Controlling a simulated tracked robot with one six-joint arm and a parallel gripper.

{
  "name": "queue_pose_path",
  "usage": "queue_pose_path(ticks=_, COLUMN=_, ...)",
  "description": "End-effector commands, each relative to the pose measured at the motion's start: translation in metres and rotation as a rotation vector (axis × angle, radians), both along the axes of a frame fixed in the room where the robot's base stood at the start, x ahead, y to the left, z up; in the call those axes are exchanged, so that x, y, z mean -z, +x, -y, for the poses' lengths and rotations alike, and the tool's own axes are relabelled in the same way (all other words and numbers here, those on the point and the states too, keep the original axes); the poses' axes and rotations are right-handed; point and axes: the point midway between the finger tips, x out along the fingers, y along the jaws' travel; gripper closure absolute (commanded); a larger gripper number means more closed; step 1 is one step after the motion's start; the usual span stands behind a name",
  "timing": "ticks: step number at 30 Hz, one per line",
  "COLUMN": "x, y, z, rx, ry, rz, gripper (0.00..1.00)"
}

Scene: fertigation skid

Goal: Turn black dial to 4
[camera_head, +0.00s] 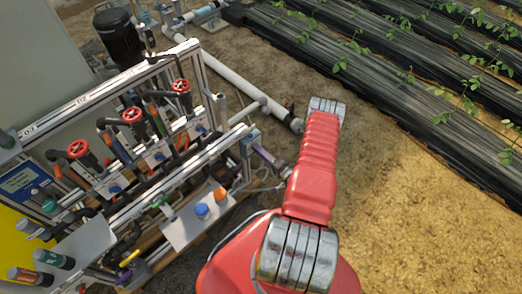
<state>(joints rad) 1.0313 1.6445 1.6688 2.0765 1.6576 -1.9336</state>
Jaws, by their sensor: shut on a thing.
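I cannot make out the black dial or any number 4 in the camera_head view. My red arm rises from the bottom centre and covers part of the ground right of the fertigation skid (160,92). A small blue-grey box (249,141) stands at the skid's right end.
Red handwheels (132,115) line the skid's rails. A white plate (192,228) carries a blue knob (202,210) and an orange knob (220,194). A black motor (119,36) and a white pipe (230,78) lie behind. Bare soil (440,220) is open at right, before black-covered plant beds (380,90).

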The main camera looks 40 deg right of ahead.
Motion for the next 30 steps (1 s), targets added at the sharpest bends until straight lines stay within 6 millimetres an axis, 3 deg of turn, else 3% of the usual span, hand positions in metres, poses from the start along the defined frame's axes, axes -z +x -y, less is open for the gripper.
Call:
queue_pose_path(ticks=12, x=0.0052, y=-0.0011, z=-0.0044, rx=-0.006, ry=-0.258, rz=-0.003, gripper=0.97)
queue_pose_path(ticks=29, x=0.0063, y=-0.0014, z=-0.0056, rx=-0.008, ry=-0.305, rz=-0.004, gripper=0.96)
queue_pose_path(ticks=30, x=0.0063, y=-0.0015, z=-0.0056, rx=-0.008, ry=-0.304, rz=-0.004, gripper=0.73)
